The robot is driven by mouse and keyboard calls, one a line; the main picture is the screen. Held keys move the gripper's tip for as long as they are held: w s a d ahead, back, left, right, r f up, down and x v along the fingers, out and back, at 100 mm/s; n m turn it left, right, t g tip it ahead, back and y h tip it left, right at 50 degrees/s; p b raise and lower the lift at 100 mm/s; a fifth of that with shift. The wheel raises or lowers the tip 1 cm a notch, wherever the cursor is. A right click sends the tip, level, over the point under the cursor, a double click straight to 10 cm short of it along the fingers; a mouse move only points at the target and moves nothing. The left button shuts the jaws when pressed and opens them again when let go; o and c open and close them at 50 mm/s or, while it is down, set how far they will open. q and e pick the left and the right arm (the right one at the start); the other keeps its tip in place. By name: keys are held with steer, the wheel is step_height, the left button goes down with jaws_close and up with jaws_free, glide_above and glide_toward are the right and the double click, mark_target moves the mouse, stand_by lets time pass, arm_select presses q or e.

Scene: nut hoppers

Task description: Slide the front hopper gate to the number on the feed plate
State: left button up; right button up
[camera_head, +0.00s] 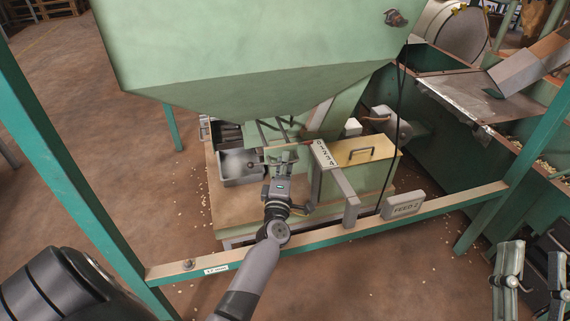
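The front hopper (250,90) is a large pale green bin. Under its outlet is the gate area (272,132), with thin dark rods and a red mark beside a numbered scale (325,155). The feed plate (403,206) on the front rail appears to read "FEED 2". My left gripper (278,162) reaches under the hopper at the gate rods, left of the scale. Its fingertips are small and partly merge with the rods, so its grip is unclear. The gate's exact number is too small to read. My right gripper (533,252) is at the lower right, its fingers apart and empty.
A green frame with a front rail (330,235) and side posts surrounds the hopper. A metal tray (240,165) lies left of the gate. A yellow-topped box (362,150) with a handle stands right of the scale. Green bins (525,190) fill the right side.

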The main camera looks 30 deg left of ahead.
arm_select(q)
steer(key=shift+c, duration=0.4)
jaws_close()
stand_by(0.4)
